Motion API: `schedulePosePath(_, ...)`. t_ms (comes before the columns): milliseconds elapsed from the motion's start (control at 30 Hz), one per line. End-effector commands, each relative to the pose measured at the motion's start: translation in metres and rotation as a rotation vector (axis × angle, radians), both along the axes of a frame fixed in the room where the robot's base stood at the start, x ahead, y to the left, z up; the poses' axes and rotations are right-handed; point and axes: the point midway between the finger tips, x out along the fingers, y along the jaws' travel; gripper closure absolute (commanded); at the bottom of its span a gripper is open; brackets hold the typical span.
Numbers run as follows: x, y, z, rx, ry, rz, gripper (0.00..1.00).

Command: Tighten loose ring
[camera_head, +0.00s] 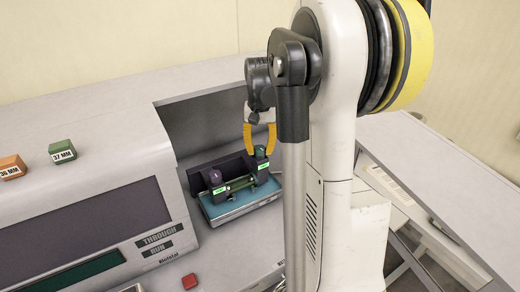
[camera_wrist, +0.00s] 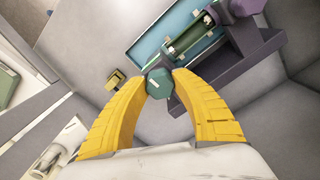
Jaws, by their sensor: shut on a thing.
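A fixture with a green ring and a purple ring (camera_head: 215,177) sits on a blue tray (camera_head: 232,210) in the recess of the machine. A green rod (camera_head: 240,183) lies between the two rings. My gripper (camera_head: 259,150) has its yellow fingers on either side of the green ring (camera_head: 261,155) at the right end. In the wrist view my gripper (camera_wrist: 160,74) is shut on the dark green, many-sided ring (camera_wrist: 161,84). The purple ring (camera_wrist: 246,7) shows at the top right there, apart from the fingers. I cannot tell which ring is loose.
A green "37 MM" block (camera_head: 62,151) and an orange "36 MM" block (camera_head: 12,167) sit on the machine's top at left. A red button (camera_head: 190,281) is on the front. The recess wall stands close behind the fixture.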

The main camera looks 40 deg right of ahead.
Motion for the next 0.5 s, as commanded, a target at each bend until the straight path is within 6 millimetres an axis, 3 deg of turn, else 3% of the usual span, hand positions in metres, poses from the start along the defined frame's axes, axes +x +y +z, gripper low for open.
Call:
schedulePosePath(67, -0.0001, 0.0001, -0.0001, 0.0, 0.0, 0.0, 0.98)
schedulePosePath(100, -0.0001, 0.0001, -0.0001, 0.0, 0.0, 0.001, 0.62)
schedulePosePath(167, -0.0001, 0.0001, -0.0001, 0.0, 0.0, 0.001, 0.44)
schedulePosePath(500, 0.0, 0.0, 0.002, 0.0, 0.0, 0.001, 0.44)
